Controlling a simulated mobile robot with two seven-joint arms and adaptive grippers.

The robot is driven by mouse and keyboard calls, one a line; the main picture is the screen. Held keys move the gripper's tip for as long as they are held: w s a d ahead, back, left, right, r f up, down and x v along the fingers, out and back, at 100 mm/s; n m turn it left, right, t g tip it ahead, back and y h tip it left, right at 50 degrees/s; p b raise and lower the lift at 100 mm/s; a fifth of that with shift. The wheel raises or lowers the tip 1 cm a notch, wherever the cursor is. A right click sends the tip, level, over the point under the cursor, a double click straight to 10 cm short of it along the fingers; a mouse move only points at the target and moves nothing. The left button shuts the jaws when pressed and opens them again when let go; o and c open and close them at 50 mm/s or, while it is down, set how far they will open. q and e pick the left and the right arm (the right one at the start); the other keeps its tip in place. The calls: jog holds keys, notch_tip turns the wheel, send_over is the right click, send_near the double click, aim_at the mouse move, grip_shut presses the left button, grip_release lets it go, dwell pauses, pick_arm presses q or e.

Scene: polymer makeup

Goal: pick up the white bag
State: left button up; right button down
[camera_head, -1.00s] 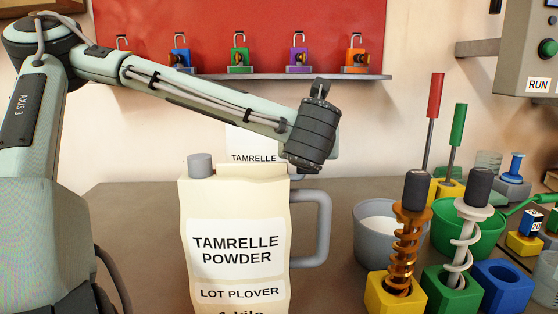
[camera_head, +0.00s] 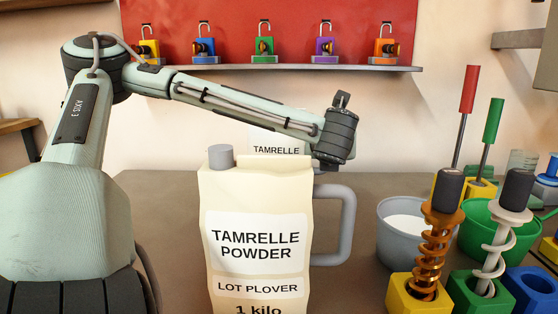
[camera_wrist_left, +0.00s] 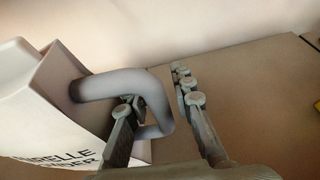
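The white bag (camera_wrist_left: 55,110) fills the left of the left wrist view, tilted in the picture, with a grey loop handle (camera_wrist_left: 115,82). My left gripper (camera_wrist_left: 155,92) is open there, with its fingers apart around the handle's outer bar; I cannot tell whether they touch it. In the head view the white bag (camera_head: 275,142) stands mostly hidden behind a cream bag, with only part of its "TAMRELLE" label showing clearly. My left wrist is above and behind the cream bag, and the gripper fingers are hidden there. My right gripper is not in view.
The cream "TAMRELLE POWDER" bag (camera_head: 258,200) with its grey handle (camera_head: 347,225) stands in front. Grey (camera_head: 385,235) and green (camera_head: 475,245) bowls and coloured blocks holding coil tools crowd the right. A shelf of padlocks (camera_head: 270,68) is on the back wall.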

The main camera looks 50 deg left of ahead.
pick_arm(q)
grip_shut()
jog(key=shift+r, duration=0.15)
dwell(0.4)
jog(key=shift+r, duration=0.15)
